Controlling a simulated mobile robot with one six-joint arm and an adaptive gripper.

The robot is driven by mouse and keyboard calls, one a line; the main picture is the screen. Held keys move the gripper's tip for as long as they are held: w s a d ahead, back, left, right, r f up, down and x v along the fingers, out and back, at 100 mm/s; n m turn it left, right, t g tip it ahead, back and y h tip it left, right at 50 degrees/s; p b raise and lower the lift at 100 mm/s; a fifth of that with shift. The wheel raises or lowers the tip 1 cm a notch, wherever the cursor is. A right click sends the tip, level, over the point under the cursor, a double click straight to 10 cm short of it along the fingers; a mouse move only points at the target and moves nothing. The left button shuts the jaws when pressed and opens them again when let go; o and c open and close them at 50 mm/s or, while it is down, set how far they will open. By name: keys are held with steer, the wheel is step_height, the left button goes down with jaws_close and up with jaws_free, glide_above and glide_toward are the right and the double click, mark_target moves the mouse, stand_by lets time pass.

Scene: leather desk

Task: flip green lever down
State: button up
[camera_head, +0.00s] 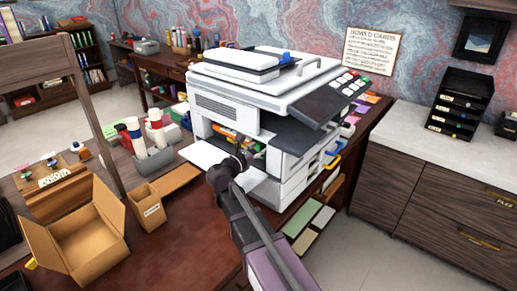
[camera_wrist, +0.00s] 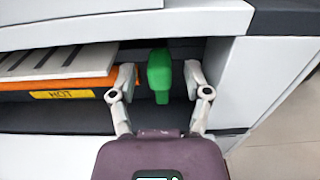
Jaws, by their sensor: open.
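The green lever (camera_wrist: 160,74) hangs inside the open bay of the white printer, just under the upper edge of the opening in the wrist view. My gripper (camera_wrist: 160,78) is open, with one finger on each side of the lever; I cannot tell whether either finger touches it. In the head view the white printer (camera_head: 225,105) stands on the desk with its front panel (camera_head: 203,154) folded open. My gripper (camera_head: 243,158) reaches into that opening there, and the lever is too small or hidden to make out clearly.
An orange part with a yellow "HOT" label (camera_wrist: 62,95) sits left of my left finger inside the bay. The printer's white side wall (camera_wrist: 262,70) is close on the right. An open cardboard box (camera_head: 92,250) and a small bin (camera_head: 147,208) stand on the desk at left.

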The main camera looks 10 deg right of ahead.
steer(key=shift+w+d, duration=0.2)
steer(key=shift+d, duration=0.05)
jaws_close()
